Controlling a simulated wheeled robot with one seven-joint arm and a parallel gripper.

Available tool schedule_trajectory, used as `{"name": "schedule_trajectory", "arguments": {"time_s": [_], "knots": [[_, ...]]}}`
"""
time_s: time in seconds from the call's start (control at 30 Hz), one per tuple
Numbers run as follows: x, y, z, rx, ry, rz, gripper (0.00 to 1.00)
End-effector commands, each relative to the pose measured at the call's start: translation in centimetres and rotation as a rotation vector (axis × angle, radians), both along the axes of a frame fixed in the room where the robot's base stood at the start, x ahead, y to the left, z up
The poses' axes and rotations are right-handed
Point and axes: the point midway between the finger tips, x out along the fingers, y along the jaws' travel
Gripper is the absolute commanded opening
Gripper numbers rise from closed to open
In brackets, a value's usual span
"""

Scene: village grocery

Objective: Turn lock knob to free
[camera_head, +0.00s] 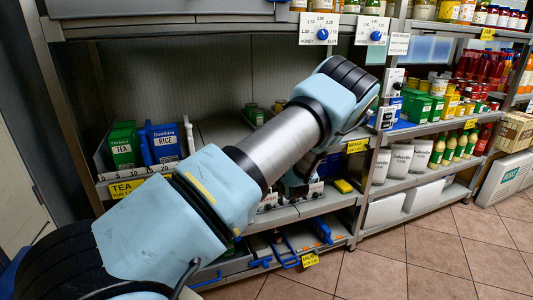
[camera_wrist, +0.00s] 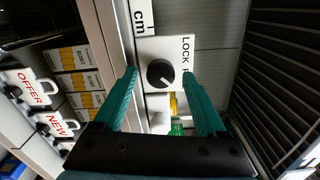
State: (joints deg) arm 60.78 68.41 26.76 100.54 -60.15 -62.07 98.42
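The lock knob (camera_wrist: 160,73) is a round black dial with a white pointer mark, on a white plate (camera_wrist: 148,46) lettered "LOCK" and a cut-off "F". The mark points toward the lower right in the wrist view. My gripper (camera_wrist: 158,75) is open, its two teal fingers apart on either side of the knob. A gap shows between the knob and each finger, so it is not gripped. I cannot tell how far the tips are from the plate. In the head view my arm hides the knob and most of the gripper.
Other dials (camera_head: 322,34) sit on the upper rail. A dark grille (camera_wrist: 282,90) lies right of my gripper in the wrist view. Tiled floor (camera_head: 430,255) is clear at right.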

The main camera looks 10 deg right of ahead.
Motion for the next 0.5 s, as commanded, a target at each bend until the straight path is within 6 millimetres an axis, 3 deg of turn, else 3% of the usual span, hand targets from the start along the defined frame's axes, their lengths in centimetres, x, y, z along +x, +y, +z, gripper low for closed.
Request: {"name": "schedule_trajectory", "arguments": {"time_s": [0.27, 0.5], "knots": [[-0.2, 0.0, 0.0, -0.001, 0.000, 0.000, 0.74], [-3.4, -0.6, -0.2, 0.000, 0.001, -0.003, 0.74]]}}
